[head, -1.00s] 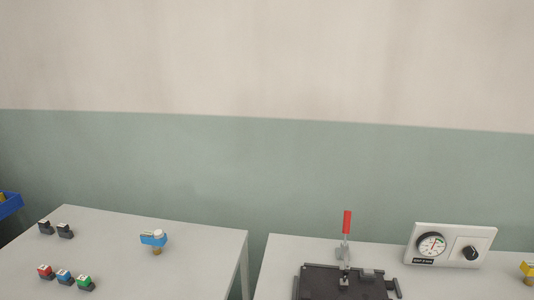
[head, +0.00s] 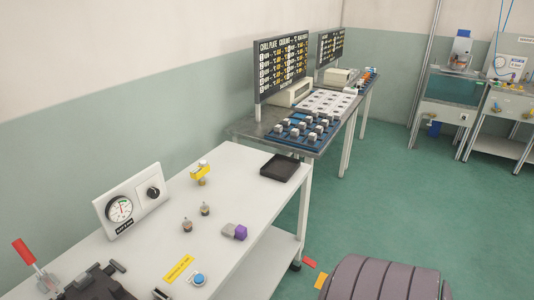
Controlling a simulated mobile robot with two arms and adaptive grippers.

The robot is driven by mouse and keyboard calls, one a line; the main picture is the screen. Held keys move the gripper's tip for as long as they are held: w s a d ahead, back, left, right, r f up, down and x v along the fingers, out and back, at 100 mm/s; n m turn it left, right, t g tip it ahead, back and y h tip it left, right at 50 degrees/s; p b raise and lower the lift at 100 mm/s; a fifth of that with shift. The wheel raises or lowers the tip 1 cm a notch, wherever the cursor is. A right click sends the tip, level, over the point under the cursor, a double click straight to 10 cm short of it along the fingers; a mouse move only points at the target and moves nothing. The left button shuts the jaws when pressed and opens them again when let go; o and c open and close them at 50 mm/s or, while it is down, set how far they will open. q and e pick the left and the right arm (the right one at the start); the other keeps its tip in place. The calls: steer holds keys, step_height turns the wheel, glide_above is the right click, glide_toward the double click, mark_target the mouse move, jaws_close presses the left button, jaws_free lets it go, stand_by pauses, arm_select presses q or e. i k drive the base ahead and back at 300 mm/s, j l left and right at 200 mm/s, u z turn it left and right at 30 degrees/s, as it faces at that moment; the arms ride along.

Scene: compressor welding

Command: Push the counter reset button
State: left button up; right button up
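A round blue push button (head: 198,279) on a small pale box sits near the front edge of the white bench in the head view. A yellow label strip (head: 179,269) lies just left of it. I cannot read the label, so I cannot tell whether this is the counter reset button. Neither of my grippers is in view.
On the white bench (head: 140,266) are a gauge panel with a black knob (head: 153,193), a dark fixture with a red-handled clamp (head: 24,252), a black tray (head: 280,167), and a grey-and-purple block (head: 235,232). Behind stands a metal table (head: 250,129) with sign boards.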

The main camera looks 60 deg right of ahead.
mark_target(199, 279)
steer(key=z, duration=1.15)
steer(key=k+l, duration=0.1)
steer(key=k, duration=0.25)
steer(key=i, duration=0.55)
